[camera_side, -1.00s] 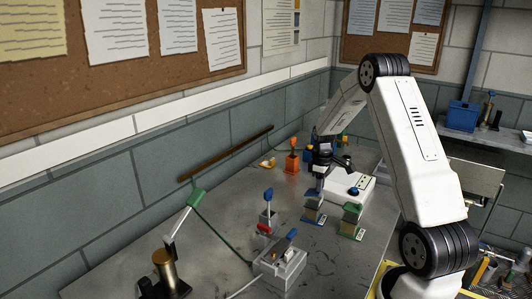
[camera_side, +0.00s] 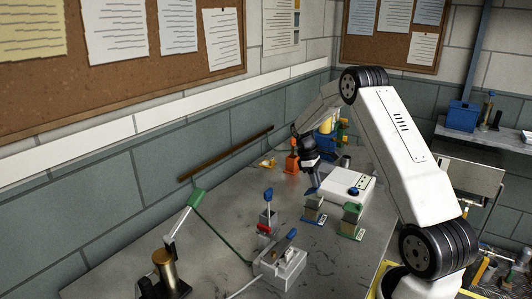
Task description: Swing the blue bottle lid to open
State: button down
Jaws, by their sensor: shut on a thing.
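The blue bottle (camera_side: 314,211) is a small block-like tank on a blue base, standing upright on the grey bench in the middle of the view. Its blue lid (camera_side: 313,180) is small and partly hidden by my gripper; it appears raised and tilted to the left above the tank. My gripper (camera_side: 311,170) is above the tank and shut on the lid. The fingertips are dark and small, so the exact contact is hard to see.
A similar tank with a green lid (camera_side: 352,213) stands close on the right. Behind it is a white box (camera_side: 348,183) with a blue knob. Grey fixtures with a blue lever (camera_side: 285,243) and a red part stand in front. An orange object (camera_side: 291,162) is close behind my gripper.

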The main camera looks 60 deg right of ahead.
jog(key=shift+w+a+r+g, duration=0.15)
jog(key=shift+w+g, duration=0.4)
jog(key=shift+g, duration=0.35)
jog(key=shift+w+d+r+g, duration=0.1)
jog(key=shift+w+g, duration=0.4)
jog(key=shift+g, duration=0.4)
jog(key=shift+w, duration=0.1)
jog(key=shift+w+a+f+g, duration=0.1)
jog(key=shift+g, duration=0.3)
jog(key=c, duration=0.5)
grip_release()
jog(key=shift+c, duration=0.2)
jog(key=shift+w, duration=0.1)
jog(key=v, duration=0.7)
jog(key=shift+w+r, duration=0.2)
jog(key=shift+r, duration=0.15)
